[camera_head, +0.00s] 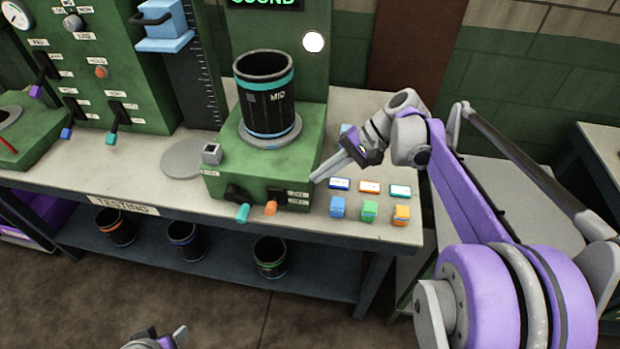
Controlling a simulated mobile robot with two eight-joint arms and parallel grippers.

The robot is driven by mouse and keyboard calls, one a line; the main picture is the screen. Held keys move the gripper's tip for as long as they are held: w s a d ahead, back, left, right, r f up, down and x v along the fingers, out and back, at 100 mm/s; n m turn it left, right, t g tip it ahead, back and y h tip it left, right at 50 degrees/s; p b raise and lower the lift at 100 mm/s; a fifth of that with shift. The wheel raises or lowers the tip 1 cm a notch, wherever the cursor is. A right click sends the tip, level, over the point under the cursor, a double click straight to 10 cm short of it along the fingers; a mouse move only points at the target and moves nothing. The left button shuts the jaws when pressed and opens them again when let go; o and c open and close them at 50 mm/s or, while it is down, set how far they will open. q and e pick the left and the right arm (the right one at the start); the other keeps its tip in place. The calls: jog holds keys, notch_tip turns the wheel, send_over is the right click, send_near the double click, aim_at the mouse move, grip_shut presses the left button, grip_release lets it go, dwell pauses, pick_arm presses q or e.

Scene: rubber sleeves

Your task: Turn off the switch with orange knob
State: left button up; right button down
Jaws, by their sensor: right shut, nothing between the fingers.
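The switch with the orange knob (271,207) is on the front of the green test stand (262,160), at its right side. Its lever sticks out toward the front, and small labels beside it are too small to read. A switch with a teal knob (242,213) is just left of it. My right gripper (317,178) is shut and empty, beside the stand's right edge, above and to the right of the orange knob and apart from it. My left gripper (160,338) shows only partly at the bottom edge, and its finger opening is unclear.
A black sleeve (264,97) marked MID stands on the stand. Several small coloured blocks (369,211) and labelled tiles (369,187) lie on the bench (345,237) to the right. A taller green panel (110,95) with other switches is at left. Bins (186,240) stand below.

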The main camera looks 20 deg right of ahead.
aim_at(275, 207)
jog(key=x, duration=1.2)
jog(key=shift+w+a, duration=0.1)
jog(key=shift+w, duration=0.05)
jog(key=shift+s+a+f+t, duration=0.15)
jog(key=shift+s+t, duration=0.1)
jog(key=shift+t, duration=0.25)
jog(key=f+n+t+h, duration=0.1)
jog(key=s+f+n+t+h, duration=0.1)
jog(key=n+t+h, duration=0.1)
jog(key=shift+s+a+f+t, duration=0.2)
jog(key=shift+a+t, duration=0.1)
jog(key=shift+a, duration=0.1)
jog(key=shift+w+r, duration=0.1)
jog(key=shift+r+p, duration=0.35)
jog(key=shift+r, duration=0.35)
jog(key=shift+r, duration=0.1)
